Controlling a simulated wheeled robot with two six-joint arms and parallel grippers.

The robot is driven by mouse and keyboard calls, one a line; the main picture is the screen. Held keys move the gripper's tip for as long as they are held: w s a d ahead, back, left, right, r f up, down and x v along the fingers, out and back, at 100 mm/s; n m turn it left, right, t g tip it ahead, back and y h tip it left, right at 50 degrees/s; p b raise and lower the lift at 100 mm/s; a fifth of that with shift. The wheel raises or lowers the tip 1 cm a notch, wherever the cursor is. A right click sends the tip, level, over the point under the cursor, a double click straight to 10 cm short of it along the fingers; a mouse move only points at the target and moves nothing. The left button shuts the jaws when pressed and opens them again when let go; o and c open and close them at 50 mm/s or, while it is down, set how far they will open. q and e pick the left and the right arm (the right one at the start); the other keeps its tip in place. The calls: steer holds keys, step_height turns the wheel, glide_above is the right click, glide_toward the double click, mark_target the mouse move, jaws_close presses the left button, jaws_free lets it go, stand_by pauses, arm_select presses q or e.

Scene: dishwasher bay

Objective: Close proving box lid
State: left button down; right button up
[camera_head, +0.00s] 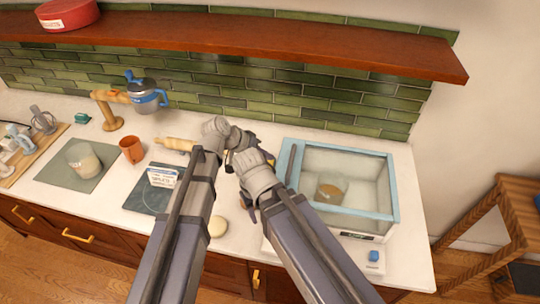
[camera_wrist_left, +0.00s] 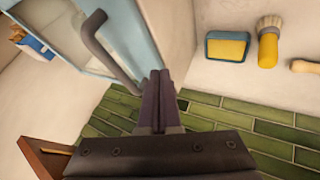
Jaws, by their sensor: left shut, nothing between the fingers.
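The proving box (camera_head: 392,205) stands at the right of the counter, with a pale blue frame, and its inside shows from above. A jar of dough (camera_head: 328,194) stands inside. A dark grey bar handle (camera_head: 291,164) runs along its left edge; it also shows in the left wrist view (camera_wrist_left: 104,50), on a pale blue edge. I cannot tell how far the lid is open. My left gripper (camera_wrist_left: 160,78) is shut and empty, apart from the handle but close to it in that picture. In the head view my arms mostly hide both grippers; my right fingers are unclear.
A sponge in a blue dish (camera_wrist_left: 227,47) and a yellow-handled brush (camera_wrist_left: 268,45) lie near my left gripper. A rolling pin (camera_head: 175,144), orange mug (camera_head: 132,150) and dark board (camera_head: 146,196) are to the left. A wooden shelf (camera_head: 240,40) overhangs the back.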

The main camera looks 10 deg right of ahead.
arm_select(q)
steer(key=p+v, duration=0.6)
steer(key=v, duration=0.3)
steer(key=shift+d, duration=0.2)
arm_select(e)
step_height(320, 180, up, 7)
steer(key=shift+d, duration=0.25)
arm_select(q)
steer(key=shift+s, duration=0.1)
arm_select(e)
steer(key=shift+s, duration=0.15)
